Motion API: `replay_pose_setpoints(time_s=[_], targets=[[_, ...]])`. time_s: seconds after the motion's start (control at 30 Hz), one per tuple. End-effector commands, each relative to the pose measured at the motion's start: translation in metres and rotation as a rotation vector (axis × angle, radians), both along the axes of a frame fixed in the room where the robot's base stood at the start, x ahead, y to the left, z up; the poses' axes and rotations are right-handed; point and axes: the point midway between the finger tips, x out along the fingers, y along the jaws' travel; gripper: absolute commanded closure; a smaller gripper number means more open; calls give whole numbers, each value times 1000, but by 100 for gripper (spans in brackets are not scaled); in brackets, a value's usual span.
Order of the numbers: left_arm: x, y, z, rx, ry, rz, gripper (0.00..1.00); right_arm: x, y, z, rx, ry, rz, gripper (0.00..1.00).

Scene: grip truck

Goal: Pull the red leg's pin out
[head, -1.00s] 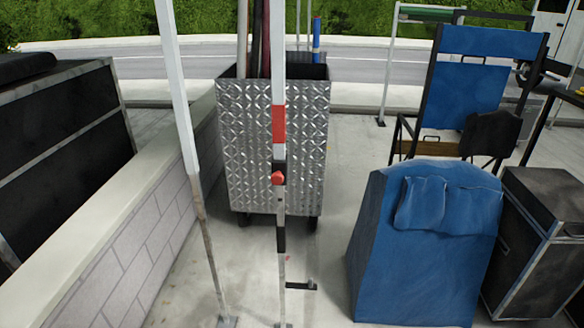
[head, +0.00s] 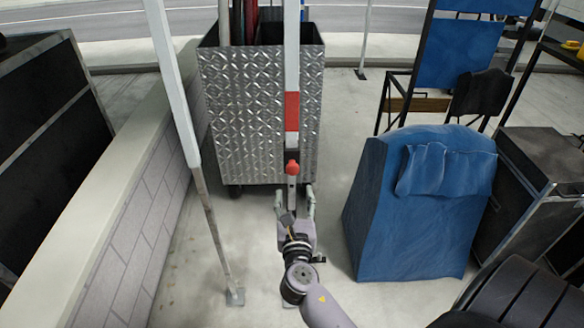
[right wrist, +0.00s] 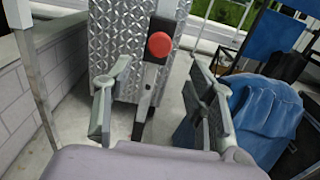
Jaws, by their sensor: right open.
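The red-banded leg (head: 292,110) stands upright in the middle of the head view, white above with a red band. Its pin has a round red knob (head: 292,167) on a dark bracket just below the band. The knob (right wrist: 160,44) also shows in the right wrist view, above and between the fingers. My right gripper (head: 295,190) is open and empty, its fingers either side of the leg, just below the knob. In the right wrist view the open gripper (right wrist: 160,88) has the leg between its fingers. The lower leg is partly hidden by my right arm. My left gripper is not in view.
A diamond-plate metal cart (head: 250,110) stands behind the leg. A second pole (head: 180,110) stands to the left near a low block wall (head: 130,190). A blue-covered box (head: 415,215) stands to the right. Bare floor lies between.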

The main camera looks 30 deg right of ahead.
Motion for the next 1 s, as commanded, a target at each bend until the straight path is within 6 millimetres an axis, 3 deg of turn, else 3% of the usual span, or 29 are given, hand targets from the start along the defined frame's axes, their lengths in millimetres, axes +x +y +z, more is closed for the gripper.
replay_pose_setpoints(time_s=[0.3, 0.5, 1.0], targets=[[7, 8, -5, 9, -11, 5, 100, 60, -37, -1, -1, -2, 0, 49], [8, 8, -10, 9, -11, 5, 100, 85, -52, -2, -1, 1, 0, 49], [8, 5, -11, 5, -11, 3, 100, 96, -58, -1, 2, 1, 1, 52]])
